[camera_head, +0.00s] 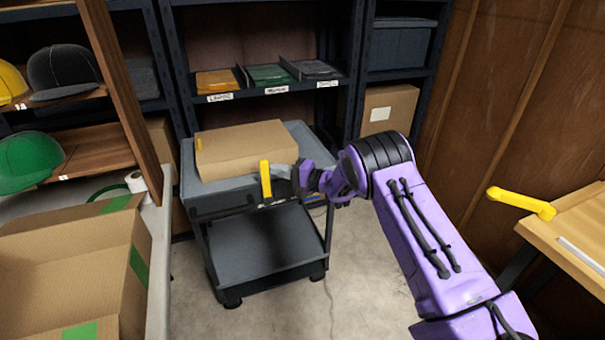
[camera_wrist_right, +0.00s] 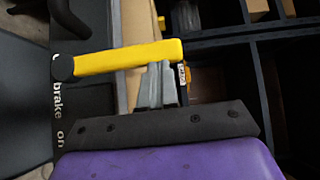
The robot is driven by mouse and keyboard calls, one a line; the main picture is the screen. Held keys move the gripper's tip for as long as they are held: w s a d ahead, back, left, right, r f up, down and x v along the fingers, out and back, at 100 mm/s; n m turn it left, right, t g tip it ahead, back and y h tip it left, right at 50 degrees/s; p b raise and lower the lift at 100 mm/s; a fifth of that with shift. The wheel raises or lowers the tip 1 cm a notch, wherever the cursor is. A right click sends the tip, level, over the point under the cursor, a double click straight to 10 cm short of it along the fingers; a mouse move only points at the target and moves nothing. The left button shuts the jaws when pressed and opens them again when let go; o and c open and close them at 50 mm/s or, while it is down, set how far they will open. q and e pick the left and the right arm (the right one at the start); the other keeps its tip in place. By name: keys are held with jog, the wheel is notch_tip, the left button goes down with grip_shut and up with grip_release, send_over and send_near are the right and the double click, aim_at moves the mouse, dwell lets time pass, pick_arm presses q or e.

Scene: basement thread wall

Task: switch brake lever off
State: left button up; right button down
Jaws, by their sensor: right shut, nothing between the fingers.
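The brake lever (camera_head: 265,179) is a yellow bar on the front side of a grey cart (camera_head: 196,205), standing upright in the head view. In the right wrist view the lever (camera_wrist_right: 130,58) runs from a round pivot on a dark panel, where the white words "brake" and "on" (camera_wrist_right: 59,112) show. My right gripper (camera_head: 281,172) is just right of the lever. In the wrist view its fingers (camera_wrist_right: 158,84) are shut and empty, with the tips at the lever's side near its free end. I cannot tell whether they touch it. My left gripper is not in view.
A closed cardboard box (camera_head: 245,148) lies on the cart's top. An open cardboard box (camera_head: 75,270) is at the lower left. A wooden table (camera_head: 575,232) with a yellow handle-like object (camera_head: 522,203) stands at right. Shelves are behind. Floor (camera_head: 345,285) in front is clear.

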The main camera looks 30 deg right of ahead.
jog(key=shift+a, duration=0.25)
jog(key=shift+d, duration=0.15)
jog(key=w+d+v, duration=0.1)
jog(key=d+v, duration=0.1)
jog(key=v, duration=1)
jog(key=shift+s+d+f, duration=0.15)
jog(key=shift+d, duration=0.1)
